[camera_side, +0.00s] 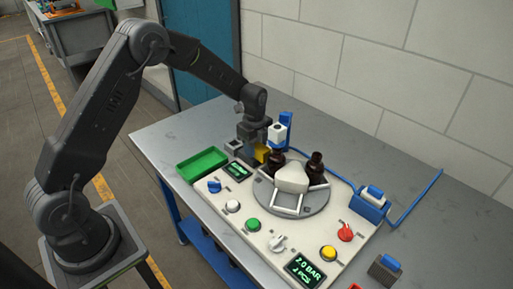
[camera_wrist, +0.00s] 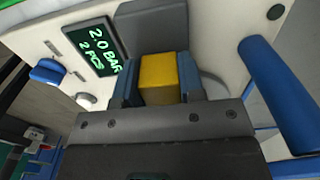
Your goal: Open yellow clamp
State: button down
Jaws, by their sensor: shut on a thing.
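The yellow clamp (camera_side: 262,154) is a small block at the back of the white panel, partly hidden by my gripper (camera_side: 256,150) in the side view. In the wrist view the yellow clamp (camera_wrist: 159,78) sits between the two blue fingers of my gripper (camera_wrist: 160,80), which is shut on it. Two dark amber bottles (camera_side: 316,169) stand at the grey round turntable (camera_side: 302,207); the rear one is partly hidden.
A green tray (camera_side: 202,164) lies left of the panel. Knobs, buttons, a blue knob (camera_wrist: 48,72) and a lit display (camera_wrist: 92,45) surround the clamp. A blue post (camera_wrist: 280,95) rises to the right in the wrist view.

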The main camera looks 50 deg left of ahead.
jog(key=shift+a, duration=1.4)
jog(key=c, duration=0.7)
grip_release()
notch_tip(320, 180, up, 14)
